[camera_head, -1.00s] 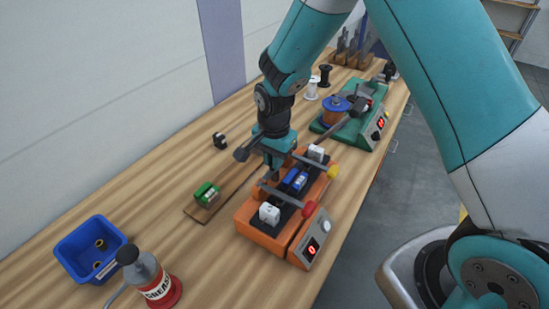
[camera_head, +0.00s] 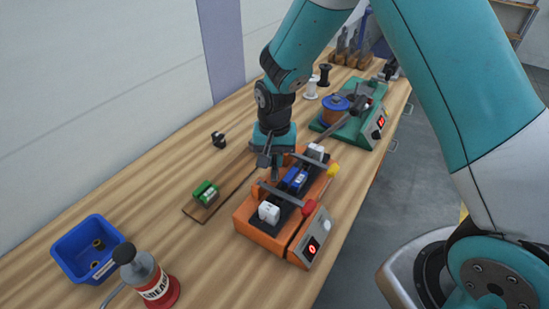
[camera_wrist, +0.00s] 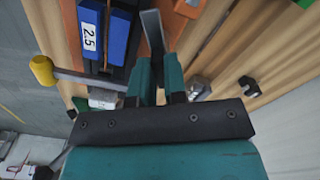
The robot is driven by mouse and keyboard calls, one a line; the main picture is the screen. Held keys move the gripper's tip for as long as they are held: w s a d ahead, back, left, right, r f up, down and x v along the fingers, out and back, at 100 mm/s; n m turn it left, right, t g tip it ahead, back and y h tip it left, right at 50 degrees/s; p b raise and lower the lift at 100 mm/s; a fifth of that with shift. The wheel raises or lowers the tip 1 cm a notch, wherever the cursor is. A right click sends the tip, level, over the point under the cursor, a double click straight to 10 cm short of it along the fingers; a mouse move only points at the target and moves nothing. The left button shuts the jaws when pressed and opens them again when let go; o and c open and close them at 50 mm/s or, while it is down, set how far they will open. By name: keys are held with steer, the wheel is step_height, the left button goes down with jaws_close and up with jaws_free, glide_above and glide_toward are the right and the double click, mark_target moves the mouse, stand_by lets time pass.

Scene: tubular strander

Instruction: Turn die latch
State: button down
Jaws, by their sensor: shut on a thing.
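The orange die unit (camera_head: 262,232) stands on the bench with a blue die (camera_head: 296,178) between white blocks. The blue die, marked 2.5, also shows in the wrist view (camera_wrist: 116,38). Two grey bars cross the unit, one with a red knob (camera_head: 309,207) and one with a yellow knob (camera_head: 333,170). The yellow knob also shows in the wrist view (camera_wrist: 42,70). My gripper (camera_head: 274,170) is at the unit's far-left side, pointing down. In the wrist view its jaws (camera_wrist: 156,62) are shut on the grey die latch, whose grip point is mostly hidden.
A green block (camera_head: 205,193) lies on a brown board left of the unit. A blue bin (camera_head: 75,265) and grease bottle (camera_head: 150,280) stand at the front left. A green machine (camera_head: 350,130) stands behind. A small black piece (camera_head: 218,139) lies near the wall.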

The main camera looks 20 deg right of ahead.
steer(key=n, duration=0.6)
steer(key=shift+d+n+b, duration=0.1)
steer(key=shift+n+b, duration=0.2)
steer(key=shift+b, duration=0.05)
steer(key=n, duration=0.5)
steer(key=shift+d, duration=0.1)
steer(key=shift+n, duration=0.3)
steer(key=c, duration=1.2)
jaws_free()
steer(key=shift+o, duration=0.2)
steer(key=shift+r, duration=0.15)
step_height(320, 180, up, 17)
steer(key=b, duration=0.3)
steer(key=shift+r, duration=0.1)
